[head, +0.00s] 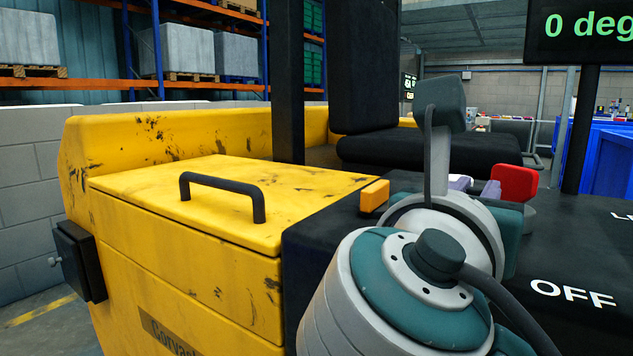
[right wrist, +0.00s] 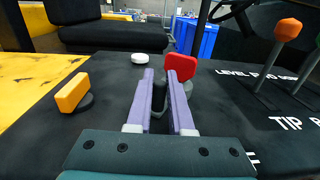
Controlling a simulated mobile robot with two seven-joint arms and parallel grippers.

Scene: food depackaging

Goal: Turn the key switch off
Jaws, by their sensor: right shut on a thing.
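My right gripper (right wrist: 158,93) is low over a black control panel (head: 585,220), its two purple fingers closed around a dark upright piece (right wrist: 158,97) with a grey foot. This piece may be the key switch; its shape is mostly hidden between the fingers. A red flat-handled knob (right wrist: 181,66) on a grey round base stands just beyond the right finger. It also shows in the head view (head: 514,183). My right wrist hides most of the gripper in the head view. White "OFF" lettering (head: 572,293) is on the panel. My left gripper is not in view.
An orange knob (right wrist: 72,93) on a dark base stands left of the gripper. Levers with orange (right wrist: 288,29) and green tops rise at right. A black seat (head: 430,152) is behind. A yellow cover with a black handle (head: 222,188) lies left. A screen (head: 585,28) reads "0 deg".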

